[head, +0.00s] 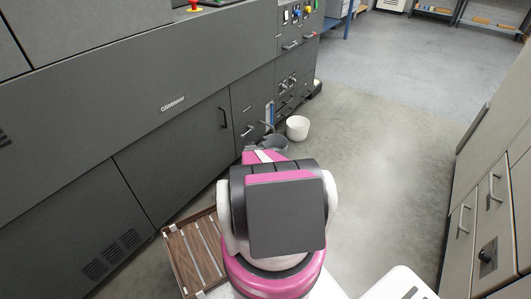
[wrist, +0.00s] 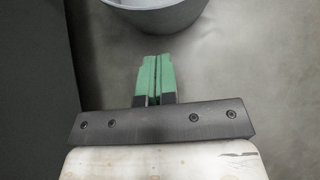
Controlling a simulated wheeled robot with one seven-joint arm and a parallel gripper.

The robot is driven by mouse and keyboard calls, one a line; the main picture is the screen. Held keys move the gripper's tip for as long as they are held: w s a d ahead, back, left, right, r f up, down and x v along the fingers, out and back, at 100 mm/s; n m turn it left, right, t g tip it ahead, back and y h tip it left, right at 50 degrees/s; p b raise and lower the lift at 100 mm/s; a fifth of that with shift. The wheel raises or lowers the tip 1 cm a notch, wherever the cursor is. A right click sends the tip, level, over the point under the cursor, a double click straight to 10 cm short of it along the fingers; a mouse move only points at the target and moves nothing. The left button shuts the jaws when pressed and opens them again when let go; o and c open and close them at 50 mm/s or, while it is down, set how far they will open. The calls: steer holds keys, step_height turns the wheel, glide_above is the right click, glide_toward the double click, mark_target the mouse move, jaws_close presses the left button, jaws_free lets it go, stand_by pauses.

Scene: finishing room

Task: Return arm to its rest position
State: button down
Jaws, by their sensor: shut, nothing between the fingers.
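My gripper (wrist: 157,75) shows in the wrist view with its two green fingers pressed together and nothing between them. It points toward the bare floor, just below a grey bucket (wrist: 160,15) at the top of that view.
A brown slatted wooden tray (head: 183,262) is at the lower left, beside my arm. Light cabinets (head: 490,210) line the right. The concrete floor (head: 385,160) between is clear.

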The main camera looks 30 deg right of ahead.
steer(key=v, duration=0.9)
steer(key=shift+r, duration=0.3)
steer(key=s+a+r+m+g+y, duration=0.1)
steer(key=s+a+r+m, duration=0.45)
steer(key=a+r, duration=0.45)
steer(key=s+a+r+m+g+y, duration=0.15)
steer(key=s+a+r+m, duration=0.25)
steer(key=a+r+m, duration=0.5)
steer(key=s+a+r+m+y, duration=0.2)
steer(key=s+a+r+m, duration=0.2)
steer(key=s+a+r, duration=0.4)
steer(key=s+a+r+m+g+y, duration=0.1)
steer(key=s+a+r+m+y, duration=0.2)
steer(key=s+a+r, duration=0.5)
steer(key=a+r+m, duration=0.1)
steer(key=a, duration=0.4)
steer(key=shift+a+r+y, duration=0.25)
steer(key=shift+a+y, duration=0.05)
steer(key=shift+y, duration=0.05)
